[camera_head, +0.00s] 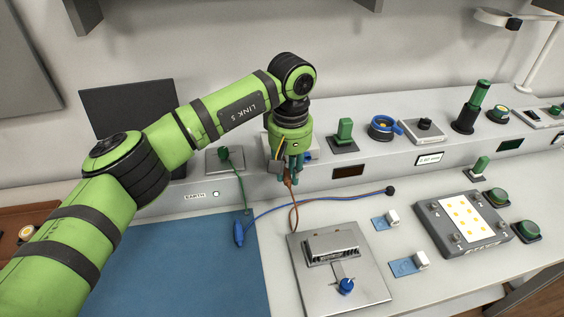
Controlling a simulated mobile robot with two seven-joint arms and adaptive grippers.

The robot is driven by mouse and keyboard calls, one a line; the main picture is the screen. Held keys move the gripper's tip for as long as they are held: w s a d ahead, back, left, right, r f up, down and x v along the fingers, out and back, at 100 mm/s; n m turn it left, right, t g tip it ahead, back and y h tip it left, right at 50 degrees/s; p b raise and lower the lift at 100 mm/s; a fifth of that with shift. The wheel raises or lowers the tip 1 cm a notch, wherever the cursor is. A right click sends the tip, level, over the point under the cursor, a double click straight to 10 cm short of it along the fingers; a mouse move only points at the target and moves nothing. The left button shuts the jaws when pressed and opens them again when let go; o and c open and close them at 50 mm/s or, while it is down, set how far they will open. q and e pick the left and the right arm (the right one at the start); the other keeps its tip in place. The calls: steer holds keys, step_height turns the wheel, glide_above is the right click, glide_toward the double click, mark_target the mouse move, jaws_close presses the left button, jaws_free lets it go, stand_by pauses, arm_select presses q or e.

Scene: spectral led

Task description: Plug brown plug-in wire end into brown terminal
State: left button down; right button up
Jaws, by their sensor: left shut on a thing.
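My left gripper (287,172) points down in front of the raised back ledge, shut on the brown plug-in wire end (288,183), which shows only in part below the fingers. I cannot make out the brown terminal; a pale box (314,150) on the ledge is mostly hidden behind the gripper. Whether the plug touches anything cannot be told. My right gripper is not in view.
A green wire (241,186) hangs from a socket plate to the left. Blue-and-white pieces (386,219) and a control box (462,222) stand right.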

arm_select(q)
steer(key=shift+w+a, duration=0.2)
steer(key=shift+w, duration=0.75)
steer(key=c, duration=1)
jaws_free()
step_height(320, 180, up, 12)
steer(key=shift+r, duration=0.1)
